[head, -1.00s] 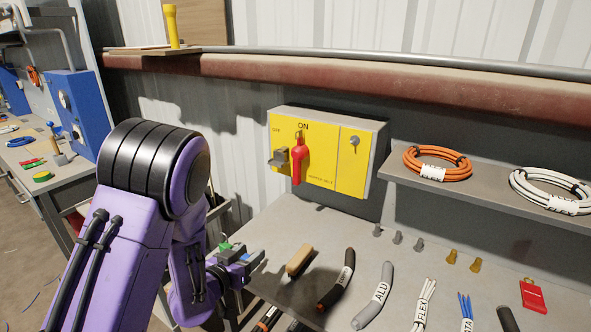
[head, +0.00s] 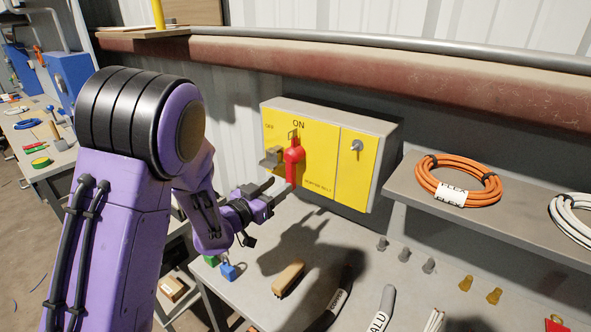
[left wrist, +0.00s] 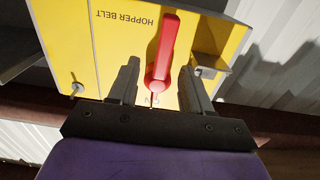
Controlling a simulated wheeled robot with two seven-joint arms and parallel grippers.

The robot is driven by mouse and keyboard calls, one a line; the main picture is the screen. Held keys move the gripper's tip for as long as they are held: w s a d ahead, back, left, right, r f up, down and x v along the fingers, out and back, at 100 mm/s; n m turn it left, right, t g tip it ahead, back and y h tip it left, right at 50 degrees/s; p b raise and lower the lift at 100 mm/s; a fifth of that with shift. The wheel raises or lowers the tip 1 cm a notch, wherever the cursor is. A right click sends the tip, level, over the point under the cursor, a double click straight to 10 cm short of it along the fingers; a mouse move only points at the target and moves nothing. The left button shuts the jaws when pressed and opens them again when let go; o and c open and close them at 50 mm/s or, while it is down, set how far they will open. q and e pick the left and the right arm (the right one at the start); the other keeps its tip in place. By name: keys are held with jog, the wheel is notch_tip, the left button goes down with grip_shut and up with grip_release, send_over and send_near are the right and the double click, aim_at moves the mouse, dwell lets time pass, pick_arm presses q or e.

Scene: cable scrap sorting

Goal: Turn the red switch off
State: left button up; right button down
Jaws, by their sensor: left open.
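The red switch (head: 293,156) is on the yellow face of a grey control box (head: 352,165). Its handle stands upright, with its top end just under the word ON; OFF is printed to the left. My left gripper (head: 280,187) is open and empty in front of the lower part of the switch. In the left wrist view the picture is upside down, and the red handle (left wrist: 166,45) shows between the two open fingers (left wrist: 160,72). I cannot tell whether a finger touches it. My right gripper is not in view.
A grey bracket (head: 272,157) sticks out just left of the switch, and a small key-like knob (head: 357,145) is to its right. The workbench below holds a brush (head: 288,278) and cable pieces. A shelf at right holds an orange cable coil (head: 458,180).

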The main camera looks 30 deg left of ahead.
aim_at(288, 176)
pick_arm(q)
jog(key=w+p, duration=0.2)
jog(key=w, duration=0.4)
jog(key=shift+w+a, duration=0.1)
jog(key=shift+w, duration=0.6)
jog(key=shift+s, duration=0.1)
grip_shut()
